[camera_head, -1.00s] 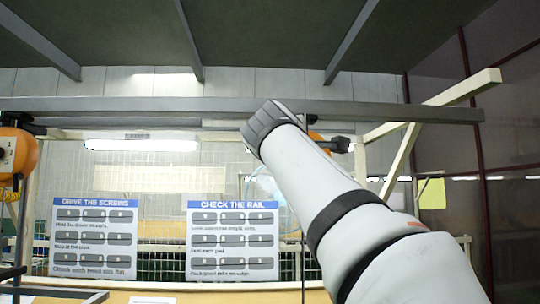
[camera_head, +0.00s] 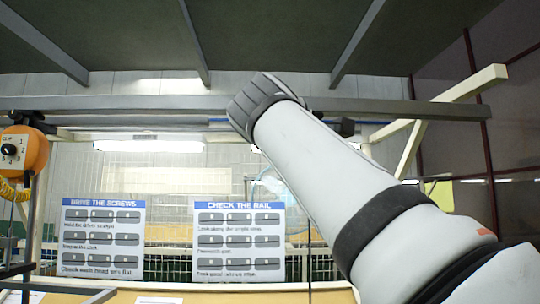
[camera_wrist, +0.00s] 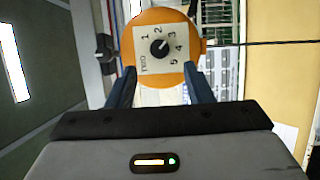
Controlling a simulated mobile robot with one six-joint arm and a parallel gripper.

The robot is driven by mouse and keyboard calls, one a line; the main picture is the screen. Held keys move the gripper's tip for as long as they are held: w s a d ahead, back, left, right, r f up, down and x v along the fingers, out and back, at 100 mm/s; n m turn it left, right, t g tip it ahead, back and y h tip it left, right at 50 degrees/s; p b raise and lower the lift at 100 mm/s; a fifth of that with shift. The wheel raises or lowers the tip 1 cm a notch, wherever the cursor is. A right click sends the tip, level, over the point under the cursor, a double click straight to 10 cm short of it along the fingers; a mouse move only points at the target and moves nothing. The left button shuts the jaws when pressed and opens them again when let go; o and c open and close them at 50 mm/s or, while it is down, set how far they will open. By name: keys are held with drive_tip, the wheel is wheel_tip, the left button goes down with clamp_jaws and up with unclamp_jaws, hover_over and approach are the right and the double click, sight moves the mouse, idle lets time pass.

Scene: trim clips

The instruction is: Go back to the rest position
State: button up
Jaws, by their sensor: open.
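My gripper (camera_wrist: 160,72) shows in the wrist view as two dark blue fingers spread apart, with no object visibly clasped. An orange unit with a white numbered dial (camera_wrist: 165,48) appears beyond and between the fingertips; the gap to it is hard to judge. In the head view my pale grey arm rises from the lower right to the upper middle. Its fingers cannot be made out there.
An orange dial unit (camera_head: 22,152) with a yellow coiled cord hangs at the left. Two instruction boards, drive the screws (camera_head: 102,238) and check the rail (camera_head: 239,242), stand behind a bench. A grey beam (camera_head: 150,104) crosses behind the arm, beside a slanted cream brace (camera_head: 440,106).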

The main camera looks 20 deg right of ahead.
drive_tip(key=shift+v, duration=0.8)
drive_tip(key=a+f+m+g+y, duration=0.2)
drive_tip(key=f+g+y, duration=0.15)
drive_tip(key=f, duration=1.35)
drive_tip(key=a+f+m+g+y, duration=0.15)
drive_tip(key=f+y, duration=0.25)
drive_tip(key=f, duration=1.2)
drive_tip(key=s+a+f+m+g+y, duration=0.1)
drive_tip(key=s+f, duration=0.3)
drive_tip(key=f, duration=0.5)
drive_tip(key=s+a+f+m+g+y, duration=0.1)
drive_tip(key=s+a+f+m+g, duration=0.1)
drive_tip(key=s+f, duration=0.3)
drive_tip(key=s+a+f+m+g+y, duration=0.2)
drive_tip(key=s+f+m, duration=0.1)
drive_tip(key=f, duration=0.9)
drive_tip(key=shift+s+f+m+g, duration=0.3)
drive_tip(key=shift+s+m, duration=0.05)
drive_tip(key=shift+s, duration=0.55)
drive_tip(key=shift+a, duration=0.1)
drive_tip(key=shift+c, duration=0.6)
